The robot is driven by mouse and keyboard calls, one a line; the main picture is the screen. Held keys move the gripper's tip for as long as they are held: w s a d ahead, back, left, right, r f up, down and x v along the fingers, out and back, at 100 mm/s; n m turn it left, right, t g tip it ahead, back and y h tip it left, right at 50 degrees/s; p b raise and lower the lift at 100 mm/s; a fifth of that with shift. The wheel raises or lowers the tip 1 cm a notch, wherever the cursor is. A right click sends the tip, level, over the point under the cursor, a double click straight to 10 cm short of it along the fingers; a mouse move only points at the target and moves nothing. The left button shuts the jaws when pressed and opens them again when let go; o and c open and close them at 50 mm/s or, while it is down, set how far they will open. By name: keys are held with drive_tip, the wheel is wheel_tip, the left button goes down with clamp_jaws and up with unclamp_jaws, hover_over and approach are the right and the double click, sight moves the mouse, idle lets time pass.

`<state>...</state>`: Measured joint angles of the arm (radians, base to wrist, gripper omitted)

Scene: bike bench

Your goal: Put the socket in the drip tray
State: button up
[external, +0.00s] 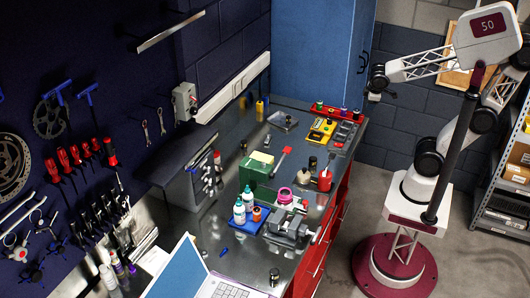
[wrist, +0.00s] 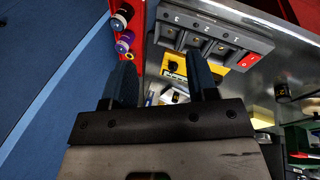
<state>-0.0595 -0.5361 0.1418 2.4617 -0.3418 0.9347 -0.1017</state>
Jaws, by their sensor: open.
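My gripper (wrist: 162,80) is open in the wrist view, its two dark fingers apart with nothing held between them. A small dark cylinder (external: 274,275) stands near the bench's front end and may be the socket. Another short dark cylinder (external: 312,162) stands near the red cup; I cannot tell for sure which is the socket. A shallow grey tray (external: 283,121) lies at the far end of the bench and looks like the drip tray.
A yellow tray (external: 322,129), a grey compartment box (wrist: 215,45) and a red rail (external: 335,111) fill the bench's far right corner. A green box (external: 257,171), a blue bottle tray (external: 246,224), a vise (external: 287,229) and a laptop (external: 228,288) stand nearer.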

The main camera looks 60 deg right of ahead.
drive_tip(key=s+m+y, duration=0.1)
drive_tip(key=s+a+r+m+y, duration=0.1)
drive_tip(key=s, duration=0.1)
drive_tip(key=s+a+m+y, duration=0.1)
drive_tip(key=s+m, duration=0.1)
drive_tip(key=shift+a+r+t, duration=0.15)
drive_tip(key=shift+r+t, duration=0.15)
